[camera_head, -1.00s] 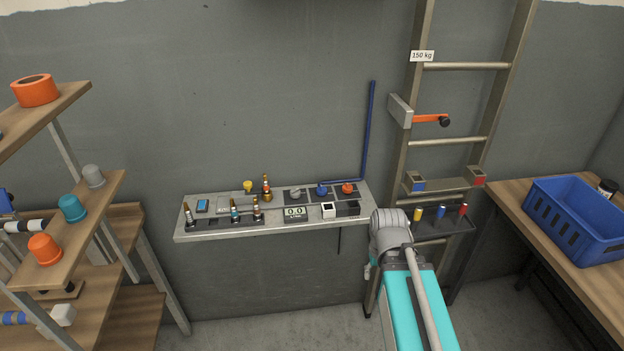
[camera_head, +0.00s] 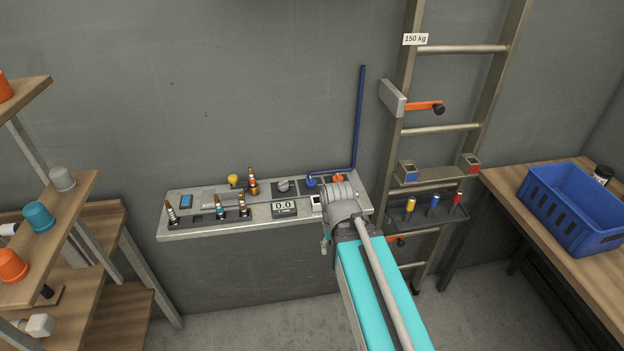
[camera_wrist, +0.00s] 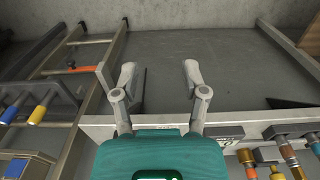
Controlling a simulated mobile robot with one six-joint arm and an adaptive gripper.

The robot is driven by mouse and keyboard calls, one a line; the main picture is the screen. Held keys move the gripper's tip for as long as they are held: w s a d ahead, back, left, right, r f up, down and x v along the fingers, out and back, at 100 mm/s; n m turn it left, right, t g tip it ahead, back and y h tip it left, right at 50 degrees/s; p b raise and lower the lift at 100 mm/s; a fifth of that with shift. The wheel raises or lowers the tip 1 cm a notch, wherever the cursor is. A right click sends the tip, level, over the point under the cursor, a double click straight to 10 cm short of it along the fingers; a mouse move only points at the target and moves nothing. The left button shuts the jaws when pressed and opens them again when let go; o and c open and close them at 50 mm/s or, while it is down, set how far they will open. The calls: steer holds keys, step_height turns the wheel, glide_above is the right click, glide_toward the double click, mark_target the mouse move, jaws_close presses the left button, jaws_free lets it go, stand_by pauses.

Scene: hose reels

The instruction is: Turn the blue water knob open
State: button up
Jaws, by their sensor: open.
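The blue water knob (camera_head: 311,181) sits at the back right of the grey wall panel, beside the foot of a blue pipe (camera_head: 359,120). An orange knob (camera_head: 338,178) is just right of it. My wrist stands in front of the panel's right end in the head view and hides part of it. My gripper (camera_wrist: 159,75) shows in the wrist view with its two fingers spread apart and nothing between them. It is near the panel's front edge (camera_wrist: 100,127), apart from the blue knob. The blue knob cannot be made out in the wrist view.
A digital display (camera_head: 284,208) and several hose nozzles (camera_head: 220,210) stand on the panel. A metal ladder (camera_head: 455,129) with an orange lever (camera_head: 424,106) is to the right. A blue crate (camera_head: 570,205) rests on the right bench. Wooden shelves (camera_head: 75,200) stand left.

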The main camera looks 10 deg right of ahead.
steer(key=o, duration=0.4)
steer(key=shift+w+r, duration=0.15)
step_height(320, 180, up, 14)
steer(key=n+p, duration=1.1)
steer(key=p, duration=0.3)
glide_above(311, 179)
steer(key=shift+f, duration=0.25)
steer(key=shift+f+b, duration=0.2)
steer(key=shift+b, duration=0.1)
step_height(311, 179, down, 13)
steer(key=b, duration=1.3)
steer(key=shift+f, duration=0.2)
